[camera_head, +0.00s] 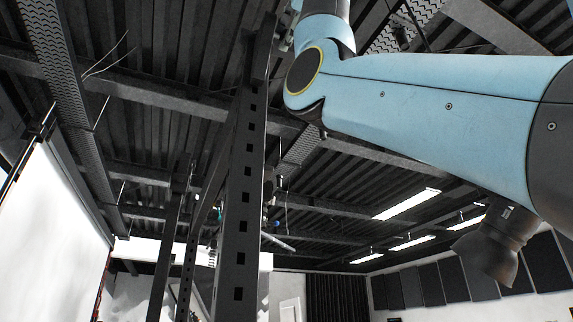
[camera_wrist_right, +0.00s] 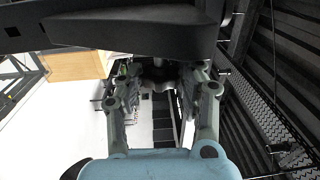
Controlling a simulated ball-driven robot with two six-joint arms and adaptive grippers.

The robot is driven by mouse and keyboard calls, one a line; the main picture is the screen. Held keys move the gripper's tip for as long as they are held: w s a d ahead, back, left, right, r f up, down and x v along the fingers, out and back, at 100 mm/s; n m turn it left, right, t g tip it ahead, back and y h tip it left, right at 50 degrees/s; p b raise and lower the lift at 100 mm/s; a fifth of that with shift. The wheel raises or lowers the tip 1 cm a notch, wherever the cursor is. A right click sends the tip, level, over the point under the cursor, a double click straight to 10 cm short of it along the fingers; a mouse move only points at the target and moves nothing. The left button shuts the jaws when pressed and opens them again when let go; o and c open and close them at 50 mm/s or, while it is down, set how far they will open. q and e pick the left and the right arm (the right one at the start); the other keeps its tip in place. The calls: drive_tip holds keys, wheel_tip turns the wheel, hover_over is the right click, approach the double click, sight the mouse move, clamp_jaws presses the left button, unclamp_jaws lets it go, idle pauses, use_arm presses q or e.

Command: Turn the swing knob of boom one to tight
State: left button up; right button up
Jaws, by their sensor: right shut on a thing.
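My right gripper (camera_wrist_right: 160,78) shows in the right wrist view with its two grey fingers on either side of a small dark part, which looks like the swing knob (camera_wrist_right: 158,72). The fingers are shut on it, just under a broad dark beam (camera_wrist_right: 130,28). The knob's shape and any marking are mostly hidden, so I cannot tell its setting or which boom it belongs to. In the head view my blue right arm reaches in from the right and up to the top edge. The gripper's fingers are not clear there. My left gripper is not in view.
A tall dark perforated post (camera_head: 240,200) stands upright in the middle of the head view, close to my right arm. A white panel (camera_head: 50,225) is at the left. Ceiling beams and lit lamps (camera_head: 407,204) are overhead.

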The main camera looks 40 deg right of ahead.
drive_tip(key=shift+s+r, duration=0.1)
drive_tip(key=shift+r, duration=0.05)
idle(0.6)
drive_tip(key=o, duration=1.2)
drive_tip(key=v, duration=0.7)
drive_tip(key=shift+s, duration=0.2)
